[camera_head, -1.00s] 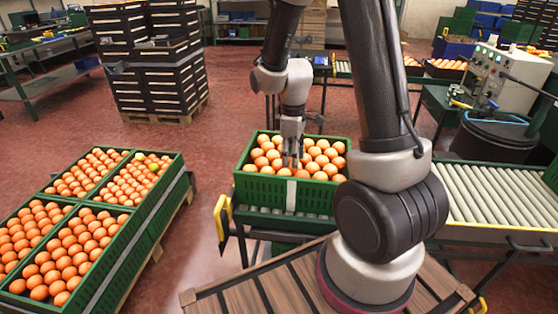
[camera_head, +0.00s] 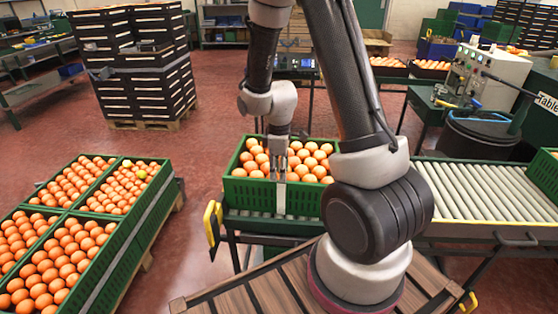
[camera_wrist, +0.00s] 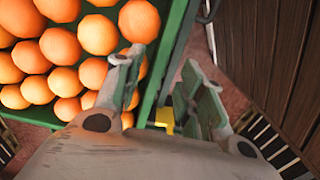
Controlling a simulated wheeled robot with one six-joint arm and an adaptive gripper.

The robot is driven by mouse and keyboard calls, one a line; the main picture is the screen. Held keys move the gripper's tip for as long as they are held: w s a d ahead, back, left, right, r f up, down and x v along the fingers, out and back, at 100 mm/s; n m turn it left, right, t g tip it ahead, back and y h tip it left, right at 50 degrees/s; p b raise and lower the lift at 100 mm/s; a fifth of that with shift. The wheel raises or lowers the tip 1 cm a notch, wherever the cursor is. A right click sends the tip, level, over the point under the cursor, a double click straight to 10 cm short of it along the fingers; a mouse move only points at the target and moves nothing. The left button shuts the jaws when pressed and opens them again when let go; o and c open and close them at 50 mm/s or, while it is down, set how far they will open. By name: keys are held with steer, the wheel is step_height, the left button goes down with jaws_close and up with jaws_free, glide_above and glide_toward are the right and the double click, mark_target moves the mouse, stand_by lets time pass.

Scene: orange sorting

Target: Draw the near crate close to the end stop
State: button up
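The near crate (camera_head: 245,193) is green, full of oranges, and sits level on a short roller conveyor. A pale upright strip marks its near wall. My gripper (camera_head: 278,173) points down at the middle of that wall. In the wrist view, my gripper (camera_wrist: 165,72) is open, one finger over the oranges and the other outside. The crate's green rim (camera_wrist: 172,50) runs between them, with no clear grip on it. I cannot pick out the end stop for certain; a yellow bracket (camera_head: 213,224) stands at the conveyor's left end.
Crates of oranges (camera_head: 100,220) stand on a pallet at left. An empty roller conveyor (camera_head: 490,192) lies at right. A slatted brown deck (camera_head: 235,298) is in front. A black drum (camera_head: 490,135) and a control box (camera_head: 487,75) stand at back right. Red floor is clear behind the pallet.

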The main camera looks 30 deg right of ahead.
steer(key=shift+f, duration=1.45)
jaws_close()
